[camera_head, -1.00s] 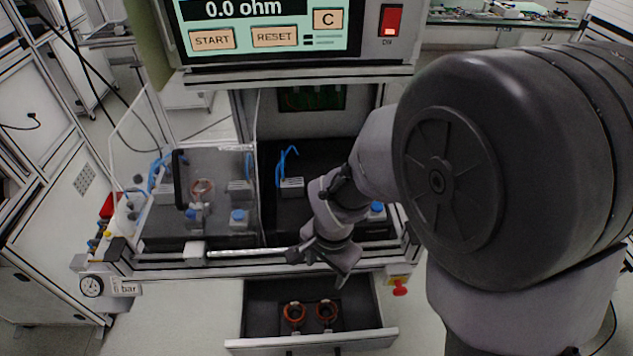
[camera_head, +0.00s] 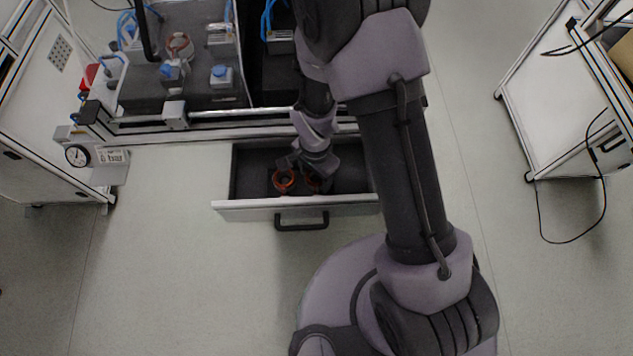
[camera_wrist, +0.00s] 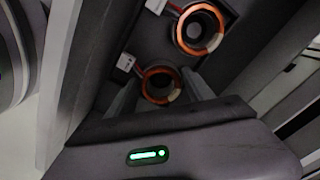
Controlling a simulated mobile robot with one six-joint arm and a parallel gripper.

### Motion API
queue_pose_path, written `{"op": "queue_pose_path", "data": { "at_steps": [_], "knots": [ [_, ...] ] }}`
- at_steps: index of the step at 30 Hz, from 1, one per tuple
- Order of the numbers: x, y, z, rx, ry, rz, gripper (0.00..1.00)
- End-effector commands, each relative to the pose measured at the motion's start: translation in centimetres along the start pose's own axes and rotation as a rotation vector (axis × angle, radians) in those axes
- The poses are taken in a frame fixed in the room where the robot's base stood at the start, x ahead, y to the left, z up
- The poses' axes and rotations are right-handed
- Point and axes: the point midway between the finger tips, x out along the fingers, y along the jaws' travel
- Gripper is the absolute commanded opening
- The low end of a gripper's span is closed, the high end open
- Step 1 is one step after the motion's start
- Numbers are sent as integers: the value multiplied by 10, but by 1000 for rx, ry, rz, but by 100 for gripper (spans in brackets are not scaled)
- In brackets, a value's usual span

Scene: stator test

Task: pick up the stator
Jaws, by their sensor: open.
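Two ring-shaped stators with copper-orange windings lie in the open drawer (camera_head: 345,205). The right one (camera_head: 312,184) is partly hidden by my gripper (camera_head: 306,165), which reaches down into the drawer area. In the wrist view one stator (camera_wrist: 160,86) shows between the two open fingers, its lower part close to the gripper body's edge. The other stator (camera_wrist: 201,28) lies beyond, up and to the right. My gripper is open and holds nothing. Whether a finger touches the nearer stator I cannot tell.
The drawer's walls and front, with a black handle (camera_head: 302,222), surround the stators closely. Above the drawer is the test bench (camera_head: 150,135), with another stator (camera_head: 179,47) in its left fixture. A pressure gauge (camera_head: 77,155) is at left.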

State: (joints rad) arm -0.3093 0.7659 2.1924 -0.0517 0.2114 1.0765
Motion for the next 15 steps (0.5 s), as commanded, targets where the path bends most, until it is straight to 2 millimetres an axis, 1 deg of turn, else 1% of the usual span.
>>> {"op": "queue_pose_path", "data": {
  "at_steps": [1,2,7,8,9,11,15],
  "knots": [
    [14,0,1,-1,-1,2,61],
    [16,0,1,-1,-1,2,61],
    [14,0,1,-1,0,0,61],
    [14,0,1,-1,0,0,59],
    [14,0,1,-2,0,0,51],
    [14,0,1,-2,-1,0,39],
    [14,0,1,-2,0,0,12]
  ]
}}
